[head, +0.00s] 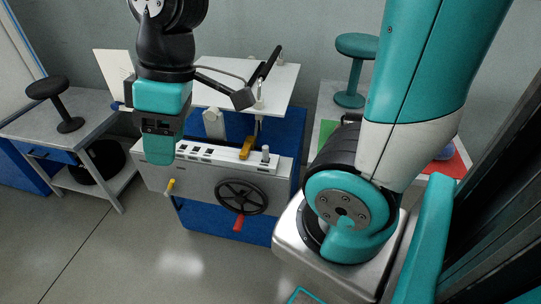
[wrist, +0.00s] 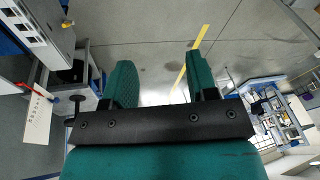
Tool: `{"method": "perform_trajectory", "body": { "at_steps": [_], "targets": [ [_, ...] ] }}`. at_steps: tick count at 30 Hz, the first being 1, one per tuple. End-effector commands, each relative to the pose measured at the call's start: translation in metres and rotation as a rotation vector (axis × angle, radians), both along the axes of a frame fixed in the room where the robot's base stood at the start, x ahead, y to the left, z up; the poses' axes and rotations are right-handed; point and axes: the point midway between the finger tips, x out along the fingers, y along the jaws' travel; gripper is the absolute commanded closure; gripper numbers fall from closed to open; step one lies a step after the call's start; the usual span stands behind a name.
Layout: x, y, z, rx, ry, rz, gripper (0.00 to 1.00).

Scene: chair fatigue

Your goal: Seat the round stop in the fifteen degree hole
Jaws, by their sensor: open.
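A light grey machine (head: 205,182) stands in the middle of the head view. A white bar (head: 224,156) with several dark openings runs along its top. A small grey round peg (head: 265,154), possibly the round stop, stands upright near the bar's right end. I cannot tell which opening is the fifteen degree hole. My gripper (head: 160,150) hangs in front of the bar's left end, covering part of the machine. In the wrist view my gripper (wrist: 162,80) is open, with its two green fingers apart and only floor seen between them.
A yellow block (head: 247,148) sits beside the peg. A black handwheel (head: 241,197) with a red handle and a yellow knob (head: 170,187) project from the machine's front. A side table (head: 75,120) with a black stool stands left. A teal stool (head: 357,45) stands back right.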

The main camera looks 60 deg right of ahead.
Motion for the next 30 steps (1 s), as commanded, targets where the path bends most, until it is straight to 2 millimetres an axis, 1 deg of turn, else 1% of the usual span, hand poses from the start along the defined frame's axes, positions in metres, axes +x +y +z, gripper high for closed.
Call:
{"method": "perform_trajectory", "body": {
  "at_steps": [1, 2, 3, 5, 6, 8, 9, 12, 13, 15, 18, 20, 30],
  "targets": [
    [0.028, -0.034, -0.027, -0.039, -0.013, -0.002, 0.47],
    [0.042, -0.056, -0.037, -0.065, -0.023, 0.012, 0.47],
    [0.059, -0.086, -0.05, -0.1, -0.033, 0.035, 0.47],
    [0.076, -0.135, -0.07, -0.149, -0.038, 0.072, 0.47],
    [0.083, -0.167, -0.084, -0.179, -0.036, 0.098, 0.47],
    [0.088, -0.212, -0.102, -0.216, -0.025, 0.136, 0.47],
    [0.088, -0.239, -0.113, -0.236, -0.016, 0.162, 0.47],
    [0.082, -0.291, -0.134, -0.268, 0.008, 0.215, 0.47],
    [0.08, -0.302, -0.138, -0.274, 0.013, 0.228, 0.47],
    [0.076, -0.32, -0.146, -0.283, 0.023, 0.253, 0.47],
    [0.073, -0.33, -0.158, -0.285, 0.03, 0.273, 0.47],
    [0.073, -0.33, -0.168, -0.285, 0.032, 0.278, 0.47],
    [0.073, -0.328, -0.243, -0.284, 0.031, 0.28, 0.47]
  ]
}}
